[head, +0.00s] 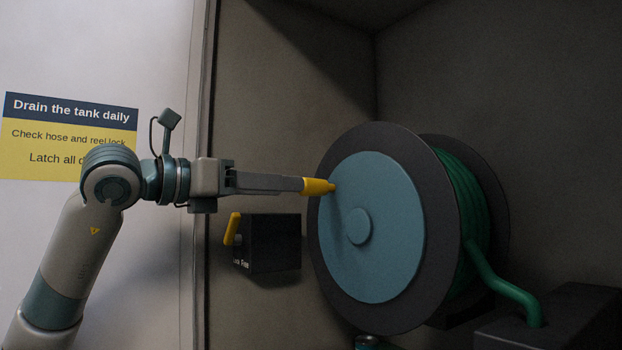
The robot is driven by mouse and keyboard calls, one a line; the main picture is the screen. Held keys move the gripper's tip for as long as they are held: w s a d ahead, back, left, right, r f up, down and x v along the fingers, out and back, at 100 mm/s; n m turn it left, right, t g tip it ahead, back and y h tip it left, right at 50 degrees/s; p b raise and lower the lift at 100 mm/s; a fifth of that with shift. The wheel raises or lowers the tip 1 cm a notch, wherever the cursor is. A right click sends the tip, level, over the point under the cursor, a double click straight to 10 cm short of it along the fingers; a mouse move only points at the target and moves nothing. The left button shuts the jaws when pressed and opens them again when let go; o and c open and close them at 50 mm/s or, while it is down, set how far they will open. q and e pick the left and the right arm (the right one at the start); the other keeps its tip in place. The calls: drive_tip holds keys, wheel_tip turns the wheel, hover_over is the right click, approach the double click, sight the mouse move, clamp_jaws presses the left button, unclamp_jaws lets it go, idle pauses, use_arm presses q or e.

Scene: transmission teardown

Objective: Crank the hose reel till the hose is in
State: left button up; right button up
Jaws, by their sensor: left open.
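The hose reel (435,285) stands in the compartment with a dark rim and a blue-grey disc face (385,265). Green hose (470,185) is wound on it, and a length runs down to the right. A yellow piece (317,187), which looks like the crank handle, sticks out from the upper left of the disc. My left gripper (300,184) is open, its grey fingers seen edge-on with their ends at this yellow piece. I cannot tell whether the fingers are around it or only touching it. My right gripper is out of view.
A black box (274,245) with a yellow lever (233,229) and partly hidden lettering is on the wall below my left gripper. A dark block (570,318) is at the lower right by the hose's end. A sign (40,137) hangs at left, partly covered by my arm.

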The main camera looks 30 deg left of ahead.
sight(311, 188)
use_arm(q)
drive_tip(key=p+x, duration=0.2)
drive_tip(key=x, duration=0.5)
drive_tip(key=shift+w+p, duration=0.25)
drive_tip(key=shift+p, duration=0.15)
drive_tip(key=shift+d, duration=0.1)
drive_tip(key=shift+c, duration=0.6)
clamp_jaws()
